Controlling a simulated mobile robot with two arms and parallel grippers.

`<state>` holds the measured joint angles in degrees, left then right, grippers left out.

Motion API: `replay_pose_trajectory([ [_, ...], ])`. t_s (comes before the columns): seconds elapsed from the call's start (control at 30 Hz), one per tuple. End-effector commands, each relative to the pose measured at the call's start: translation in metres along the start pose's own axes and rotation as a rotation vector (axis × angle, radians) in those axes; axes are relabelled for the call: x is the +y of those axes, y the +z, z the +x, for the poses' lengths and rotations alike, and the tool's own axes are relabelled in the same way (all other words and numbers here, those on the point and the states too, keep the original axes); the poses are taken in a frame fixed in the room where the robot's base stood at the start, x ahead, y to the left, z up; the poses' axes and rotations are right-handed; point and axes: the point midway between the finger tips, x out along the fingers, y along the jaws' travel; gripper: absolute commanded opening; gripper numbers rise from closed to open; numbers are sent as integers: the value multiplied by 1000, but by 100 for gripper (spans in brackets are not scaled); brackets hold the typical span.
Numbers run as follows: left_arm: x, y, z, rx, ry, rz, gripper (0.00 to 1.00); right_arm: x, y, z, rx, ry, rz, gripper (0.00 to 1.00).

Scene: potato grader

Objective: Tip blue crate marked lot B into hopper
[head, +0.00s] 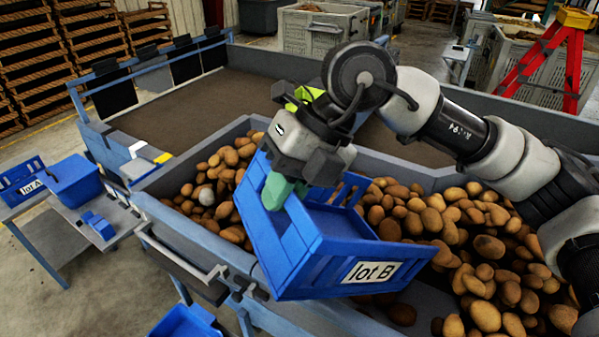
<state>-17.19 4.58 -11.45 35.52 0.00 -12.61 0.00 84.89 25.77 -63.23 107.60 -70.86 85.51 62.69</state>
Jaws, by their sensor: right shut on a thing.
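The blue crate marked lot B (316,250) hangs tilted over the near edge of the hopper (190,243), its label facing me at the lower right. My right gripper (280,188) comes in from the right and is shut on the crate's upper rim with its green fingertips. What is inside the crate is mostly hidden by the gripper and crate wall. Potatoes (482,245) lie in the hopper on both sides of the crate. My left gripper is not in view.
A blue crate marked lot A (22,186) stands on a side table at the left, by another blue bin (74,181). A blue container (185,322) sits at the bottom edge. A red stepladder (573,60) and grey bins (322,30) stand behind.

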Motion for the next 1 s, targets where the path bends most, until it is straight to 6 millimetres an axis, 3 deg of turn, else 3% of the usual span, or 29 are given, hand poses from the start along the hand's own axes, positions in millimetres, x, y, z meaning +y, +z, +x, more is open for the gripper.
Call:
replay_pose_trajectory([
  [0.8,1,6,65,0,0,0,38,4,0,127,-3,-490,-3,0],
  [1.0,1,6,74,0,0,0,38,5,0,146,-3,-573,0,0],
])
